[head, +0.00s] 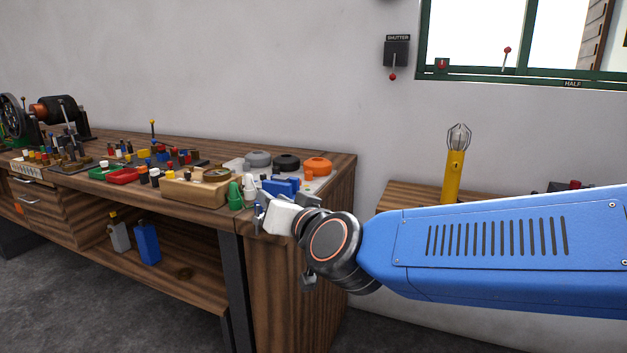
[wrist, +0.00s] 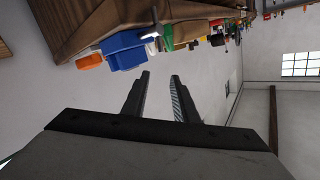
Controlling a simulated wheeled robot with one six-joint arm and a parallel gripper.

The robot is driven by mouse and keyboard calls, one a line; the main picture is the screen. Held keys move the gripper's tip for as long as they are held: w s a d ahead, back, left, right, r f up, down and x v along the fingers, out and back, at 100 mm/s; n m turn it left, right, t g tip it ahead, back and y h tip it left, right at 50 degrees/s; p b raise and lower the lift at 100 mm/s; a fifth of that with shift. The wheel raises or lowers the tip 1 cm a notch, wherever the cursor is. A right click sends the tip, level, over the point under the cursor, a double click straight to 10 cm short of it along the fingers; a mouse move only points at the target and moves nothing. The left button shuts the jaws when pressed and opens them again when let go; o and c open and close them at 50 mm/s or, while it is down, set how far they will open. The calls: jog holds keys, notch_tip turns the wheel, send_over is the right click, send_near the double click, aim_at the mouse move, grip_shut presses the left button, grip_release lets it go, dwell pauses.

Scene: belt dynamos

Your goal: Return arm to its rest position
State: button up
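My gripper (head: 259,212) is at the right front end of the wooden workbench (head: 300,270), near its edge. In the wrist view my gripper (wrist: 160,76) has its two dark fingers apart, with nothing between them. My blue arm reaches in from the right in the head view. The blue item (head: 279,187) on the bench end is just behind my gripper, and it also shows beyond the fingers in the wrist view (wrist: 123,50). I cannot tell whether my gripper touches the bench.
A yellow caged lamp (head: 455,165) stands on a second wooden surface behind my arm. A shutter switch (head: 396,53) is on the wall.

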jog(key=s+d+f+g+h, duration=0.2)
jog(key=s+d+f, duration=0.5)
jog(key=d, duration=0.5)
jog(key=s+d+f+g+h, duration=0.3)
jog(key=s+d+f, duration=0.4)
jog(key=d, duration=0.5)
jog(key=s+d+f+m+g+h, duration=0.1)
jog(key=s+d+f+g+h, duration=0.2)
jog(key=s+d+f, duration=0.4)
jog(key=d+g, duration=0.1)
jog(key=d, duration=0.4)
jog(key=shift+d+f+g, duration=0.3)
jog(key=shift+d+g, duration=0.05)
jog(key=shift+g, duration=0.05)
